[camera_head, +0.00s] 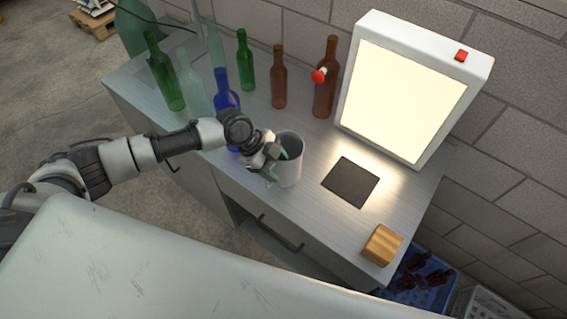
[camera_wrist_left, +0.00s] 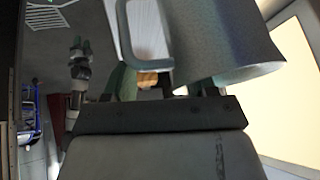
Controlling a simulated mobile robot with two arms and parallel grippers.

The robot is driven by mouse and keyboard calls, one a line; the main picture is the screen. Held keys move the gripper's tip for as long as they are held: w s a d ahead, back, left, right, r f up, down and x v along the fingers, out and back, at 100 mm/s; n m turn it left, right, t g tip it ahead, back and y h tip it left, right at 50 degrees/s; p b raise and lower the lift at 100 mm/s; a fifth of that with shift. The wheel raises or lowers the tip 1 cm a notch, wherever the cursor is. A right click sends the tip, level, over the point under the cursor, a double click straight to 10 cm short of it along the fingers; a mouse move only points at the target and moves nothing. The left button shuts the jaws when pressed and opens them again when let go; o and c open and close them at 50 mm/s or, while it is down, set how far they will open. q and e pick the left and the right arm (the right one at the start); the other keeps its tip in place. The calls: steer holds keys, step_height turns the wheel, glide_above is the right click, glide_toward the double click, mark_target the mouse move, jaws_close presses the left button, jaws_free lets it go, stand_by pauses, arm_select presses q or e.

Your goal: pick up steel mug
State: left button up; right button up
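The steel mug (camera_head: 291,172) stands upright near the front edge of the grey bench, a plain grey cylinder with an open top. My left gripper (camera_head: 277,164) is right at its left side, with green fingertips apart, one near the rim and one lower in front. In the left wrist view the mug (camera_wrist_left: 220,40) fills the top, its handle (camera_wrist_left: 148,58) hanging towards the space between the fingers (camera_wrist_left: 163,85). The fingers look open; contact with the handle is unclear. My right gripper (camera_wrist_left: 80,50) shows small in the wrist view, away from the mug; its opening is unclear.
A blue bottle (camera_head: 226,92) stands close behind my left wrist. Green bottles (camera_head: 164,75) and brown bottles (camera_head: 326,80) stand farther back. A lit panel (camera_head: 400,100), a dark square pad (camera_head: 351,182) and a wooden block (camera_head: 382,245) are to the right. A blue crate (camera_head: 425,285) is below.

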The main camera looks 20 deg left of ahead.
arm_select(q)
jaws_close()
stand_by(0.4)
